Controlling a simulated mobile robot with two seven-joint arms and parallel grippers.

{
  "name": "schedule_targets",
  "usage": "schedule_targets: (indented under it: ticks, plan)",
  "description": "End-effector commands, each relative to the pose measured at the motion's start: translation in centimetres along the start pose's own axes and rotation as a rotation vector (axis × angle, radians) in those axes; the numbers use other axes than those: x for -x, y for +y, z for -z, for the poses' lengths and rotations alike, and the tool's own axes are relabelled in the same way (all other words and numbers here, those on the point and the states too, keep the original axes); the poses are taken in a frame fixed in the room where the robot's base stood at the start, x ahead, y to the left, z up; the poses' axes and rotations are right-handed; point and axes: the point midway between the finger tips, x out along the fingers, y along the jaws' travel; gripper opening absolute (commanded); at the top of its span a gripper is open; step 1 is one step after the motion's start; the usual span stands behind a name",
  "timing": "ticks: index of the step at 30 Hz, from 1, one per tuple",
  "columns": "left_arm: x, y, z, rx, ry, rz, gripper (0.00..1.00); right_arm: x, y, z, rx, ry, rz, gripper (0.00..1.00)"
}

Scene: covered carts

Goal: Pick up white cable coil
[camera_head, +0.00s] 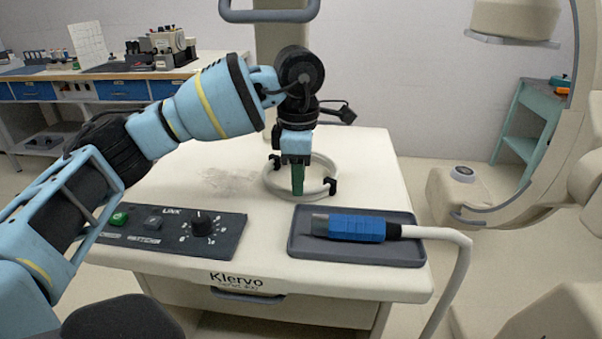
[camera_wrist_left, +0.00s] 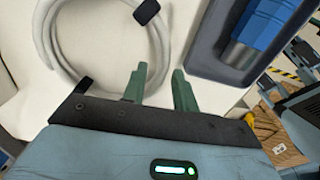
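The white cable coil (camera_head: 272,183) lies on the cream cart top, a ring with black clips on it. My left gripper (camera_head: 297,187) points down over the front part of the ring. In the left wrist view the coil (camera_wrist_left: 45,48) fills the upper left. There the two green fingers (camera_wrist_left: 160,88) stand apart, and the ring's right side runs toward the gap between them. I cannot tell whether they touch the coil. My right gripper is not in view.
A grey tray (camera_head: 405,256) with a blue-handled probe (camera_head: 357,228) sits right of the coil; its thick cable hangs off the cart. A dark control panel (camera_head: 172,236) with a knob is at front left. The cart top (camera_head: 375,165) behind the tray is clear.

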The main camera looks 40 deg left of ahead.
Motion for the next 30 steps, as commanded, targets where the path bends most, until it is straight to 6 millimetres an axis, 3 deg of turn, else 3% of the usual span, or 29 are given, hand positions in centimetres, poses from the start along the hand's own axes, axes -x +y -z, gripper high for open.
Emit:
schedule_targets:
  ticks: [6, 14, 21, 30]
  plan:
    - [-2.4, 0.0, 0.1, 0.0, 0.0, 0.0, 0.29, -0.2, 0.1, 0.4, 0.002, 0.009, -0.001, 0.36]
    - [-2.6, 0.1, 0.1, 0.0, -0.002, -0.001, 0.29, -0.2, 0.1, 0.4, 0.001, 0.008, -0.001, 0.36]
    - [-2.6, 0.1, 0.1, 0.0, -0.001, -0.001, 0.0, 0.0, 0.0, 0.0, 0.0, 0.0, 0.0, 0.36]
    - [-2.5, 0.1, 0.1, 0.0, -0.003, -0.002, 0.0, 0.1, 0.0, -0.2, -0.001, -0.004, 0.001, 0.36]
